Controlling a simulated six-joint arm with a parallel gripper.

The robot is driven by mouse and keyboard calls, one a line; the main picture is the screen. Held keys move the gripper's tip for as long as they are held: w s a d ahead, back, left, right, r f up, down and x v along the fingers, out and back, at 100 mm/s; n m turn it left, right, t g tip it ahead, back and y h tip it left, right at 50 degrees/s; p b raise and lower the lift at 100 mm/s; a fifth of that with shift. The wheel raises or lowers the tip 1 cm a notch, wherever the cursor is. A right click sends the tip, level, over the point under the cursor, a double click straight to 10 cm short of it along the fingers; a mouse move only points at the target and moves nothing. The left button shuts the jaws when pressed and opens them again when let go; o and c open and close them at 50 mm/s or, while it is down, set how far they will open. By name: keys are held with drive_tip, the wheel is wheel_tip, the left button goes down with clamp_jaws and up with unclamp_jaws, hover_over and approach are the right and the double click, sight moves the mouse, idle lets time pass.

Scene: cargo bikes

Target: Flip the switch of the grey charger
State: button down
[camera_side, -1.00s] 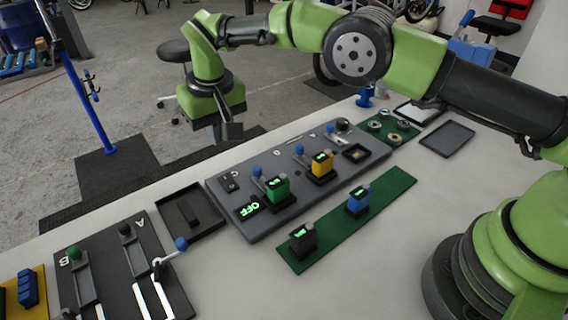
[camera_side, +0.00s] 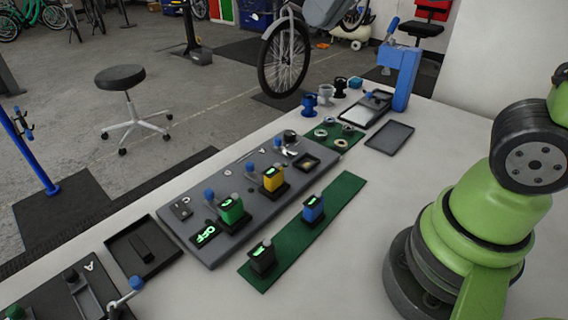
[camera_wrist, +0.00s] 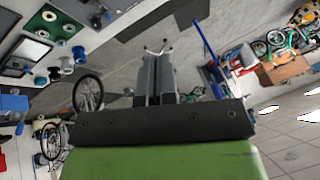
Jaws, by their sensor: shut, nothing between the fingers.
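The grey charger (camera_side: 222,250) is a long dark grey panel in the middle of the table in the side view. It carries a green battery (camera_side: 231,211), a yellow battery (camera_side: 273,179), levers with blue knobs, and a lit "OFF" display (camera_side: 205,235). A small black switch-like part (camera_side: 181,208) is at its left end. My gripper (camera_wrist: 153,58) shows in the wrist view, shut and empty, with its fingers away from the table. It is outside the side view.
A green strip (camera_side: 285,244) in front of the charger bears a black battery (camera_side: 262,257) and a blue battery (camera_side: 313,209). A black tray (camera_side: 166,263) is at left, another tray (camera_side: 390,138) at right. A blue stand (camera_side: 403,75) rises at the back. The front table is clear.

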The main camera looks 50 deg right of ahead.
drive_tip(key=s+d+f+m+t, duration=0.1)
drive_tip(key=s+f, duration=0.2)
drive_tip(key=s, duration=0.6)
drive_tip(key=shift+d+f+t, duration=0.3)
drive_tip(key=shift+d+f, duration=0.05)
drive_tip(key=w+a+n+g, duration=0.1)
drive_tip(key=w+a, duration=0.2)
drive_tip(key=w, duration=0.5)
drive_tip(key=w+a+n+g, duration=0.1)
drive_tip(key=w+a, duration=0.1)
drive_tip(key=w, duration=0.6)
drive_tip(key=w+a+f+n+h, duration=0.1)
drive_tip(key=w+a+f, duration=0.4)
drive_tip(key=f, duration=0.2)
drive_tip(key=w+a+f+n+g+h, duration=0.1)
drive_tip(key=w+a+f, duration=0.3)
drive_tip(key=a+f, duration=0.2)
drive_tip(key=shift+x, duration=0.85)
